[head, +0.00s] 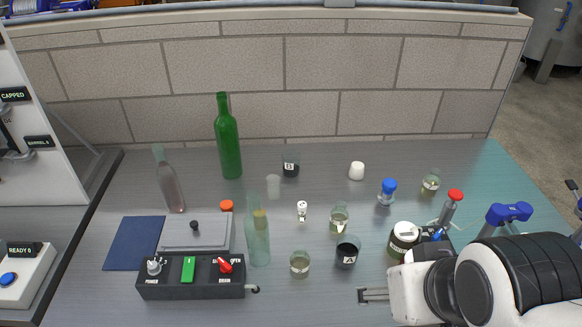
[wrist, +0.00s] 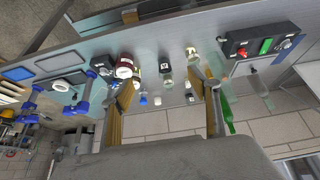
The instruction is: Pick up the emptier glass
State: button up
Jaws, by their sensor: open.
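Several small glasses stand on the grey bench. In the head view, a dark tumbler marked A (head: 346,254) stands front centre, and a dark tumbler marked B (head: 291,166) stands at the back. Clear glasses with white labels stand left of A (head: 300,265), behind A (head: 339,217) and at the back right (head: 431,183). Their fill levels are too small to compare surely. In the wrist view my gripper (wrist: 166,92) is open, its two fingers wide apart with nothing held. Glasses, including a dark labelled one (wrist: 165,65), show beyond the fingers, apart from them.
A clear bottle (head: 257,238), green bottle (head: 228,140) and pinkish bottle (head: 170,182) stand left. A switch box (head: 190,285) lies front left. A block wall closes the back.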

jog(key=w+d+r+n+t+h, duration=0.1)
jog(key=w+r+t, duration=0.2)
jog(key=w, duration=1.5)
jog(key=w+d+r+t, duration=0.2)
jog(key=w, duration=1.7)
jog(key=n+t+y, duration=0.1)
jog(key=n+y, duration=0.4)
jog(key=y, duration=0.3)
send_over(291, 165)
jog(key=s+d, duration=0.1)
jog(key=d, duration=0.1)
notch_tip(291, 165, down, 18)
jog(key=shift+d, duration=0.2)
jog(key=shift+h, duration=0.3)
jog(key=shift+f, duration=2.95)
jog(key=shift+f, duration=0.15)
